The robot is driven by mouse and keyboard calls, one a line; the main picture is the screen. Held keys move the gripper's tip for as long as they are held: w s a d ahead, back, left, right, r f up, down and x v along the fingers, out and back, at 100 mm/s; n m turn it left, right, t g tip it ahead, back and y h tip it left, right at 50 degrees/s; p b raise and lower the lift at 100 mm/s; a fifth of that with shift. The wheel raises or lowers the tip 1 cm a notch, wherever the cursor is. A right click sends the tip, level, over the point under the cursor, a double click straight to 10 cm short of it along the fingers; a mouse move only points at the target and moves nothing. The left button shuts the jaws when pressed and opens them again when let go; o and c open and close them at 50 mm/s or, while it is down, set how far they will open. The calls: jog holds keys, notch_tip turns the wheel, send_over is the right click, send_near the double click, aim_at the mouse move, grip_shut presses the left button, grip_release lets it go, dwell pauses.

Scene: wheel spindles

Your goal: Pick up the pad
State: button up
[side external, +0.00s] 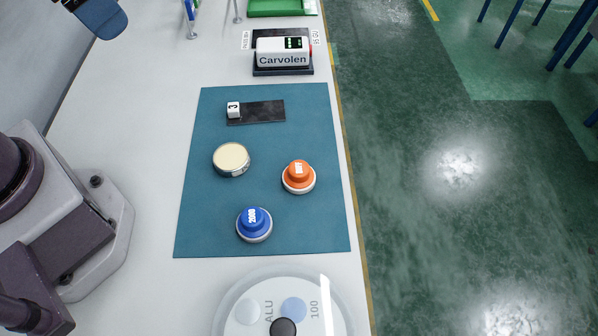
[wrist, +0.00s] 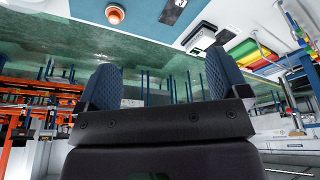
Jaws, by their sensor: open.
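A round cream-topped piece with a printed metallic side (side external: 231,158) lies on the teal mat (side external: 220,225); it looks most like the pad, but I cannot be sure. An orange knob-shaped piece on a white round base (side external: 298,176) is to its right, and it also shows in the wrist view (wrist: 115,14). A blue knob-shaped piece marked 2000 (side external: 254,223) is below. My gripper (wrist: 160,72) is open and empty, its two blue ribbed fingers wide apart. In the side view only a blue part of it shows at the top left, well away from these pieces.
A Carvolen device (side external: 283,53) stands behind, and a round machine marked ALU and 100 (side external: 245,312) in front. The table's right edge borders the mat closely.

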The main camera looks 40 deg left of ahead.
jog(key=w+d+f+n+g, duration=0.2)
jog(key=w+d+f+g, duration=0.1)
jog(key=w+d+f, duration=0.45)
jog(key=n, duration=1.4)
send_over(299, 167)
notch_tip(299, 167, down, 11)
jog(key=shift+y, duration=0.3)
notch_tip(299, 167, down, 13)
jog(key=shift+r, duration=0.2)
jog(key=c, duration=1)
